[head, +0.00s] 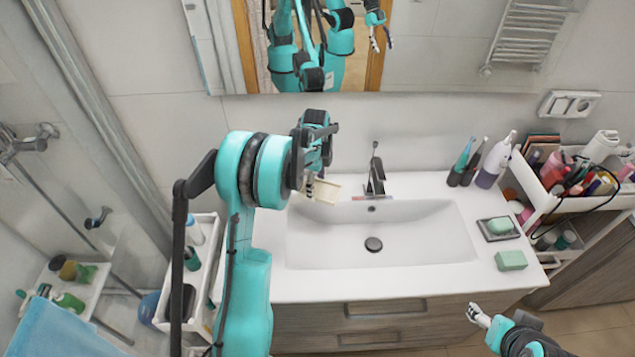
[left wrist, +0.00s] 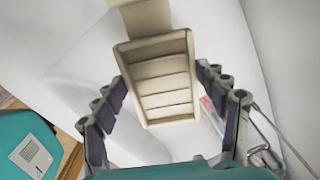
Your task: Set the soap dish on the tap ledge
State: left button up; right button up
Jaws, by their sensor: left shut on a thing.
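A cream soap dish (left wrist: 160,80) with raised ribs is between the fingers of my left gripper (left wrist: 165,110), which is shut on it. In the head view the dish (head: 325,190) shows as a small pale piece beside the left gripper (head: 312,182), over the back left of the basin. The gripper and arm hide part of it, and I cannot tell whether it touches the surface below. The tap ledge (head: 420,183) is the white strip behind the basin, with the dark tap (head: 375,178) on it. My right gripper (head: 480,317) is at the lower right, away from the dish; its opening is unclear.
The white basin (head: 430,235) is empty. A dark tray (head: 486,234) with green soap and a green block (head: 511,260) are on the right counter. Brushes and a bottle (head: 494,160) stand at the back right, beside a full cosmetics cart (head: 540,190). A mirror hangs behind.

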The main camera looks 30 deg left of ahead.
pick_arm(q)
jog(key=w+a+f, duration=0.1)
jog(key=w, duration=0.1)
jog(key=w+a, duration=0.1)
jog(key=w, duration=0.1)
jog(key=w+a+f, duration=0.1)
jog(key=w+a, duration=0.1)
jog(key=shift+w+f+b, duration=0.15)
jog(key=shift+f+b, duration=0.2)
jog(key=shift+f, duration=0.45)
notch_tip(320, 180, down, 3)
jog(key=shift+w+f+b, duration=0.1)
jog(key=shift+f+b, duration=0.1)
jog(key=shift+b, duration=0.2)
jog(key=shift+a, duration=0.1)
jog(key=shift+f, duration=0.1)
jog(key=o, duration=1.2)
jog(key=shift+f, duration=0.1)
